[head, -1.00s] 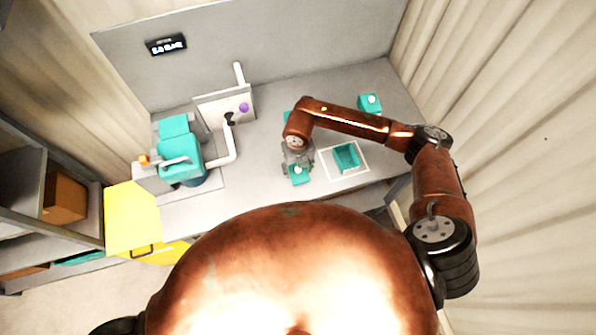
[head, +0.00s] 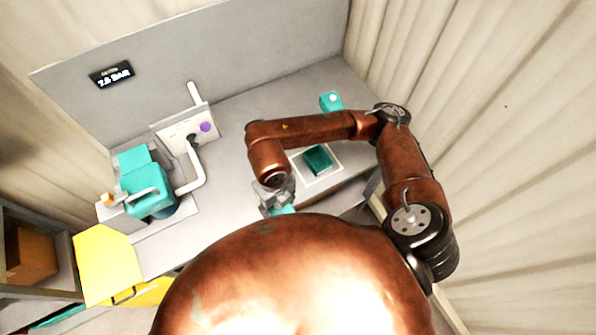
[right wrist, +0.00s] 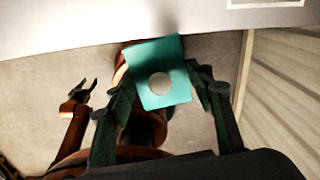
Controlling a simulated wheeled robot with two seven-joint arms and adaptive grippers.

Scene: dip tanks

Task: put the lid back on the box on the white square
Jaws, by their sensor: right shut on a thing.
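My right gripper (head: 277,203) is shut on the teal lid (head: 284,210), left of and nearer me than the white square. In the right wrist view the lid (right wrist: 172,52) sits between the fingertips, with a pale round knob on its face, just off the table's front edge with floor behind it. The teal box (head: 318,159) stands on the white square (head: 309,180) with its top open. A corner of the square's outline shows in the right wrist view (right wrist: 265,4). My left gripper (right wrist: 78,94) looks open and empty at the left of the right wrist view.
Another teal box with a pale knob (head: 331,101) stands at the table's back right. A teal-and-white machine (head: 150,190) with a pipe stands left, beside a panel with a purple button (head: 205,127). A yellow cabinet (head: 105,262) is front left. The table (head: 225,165) between is clear.

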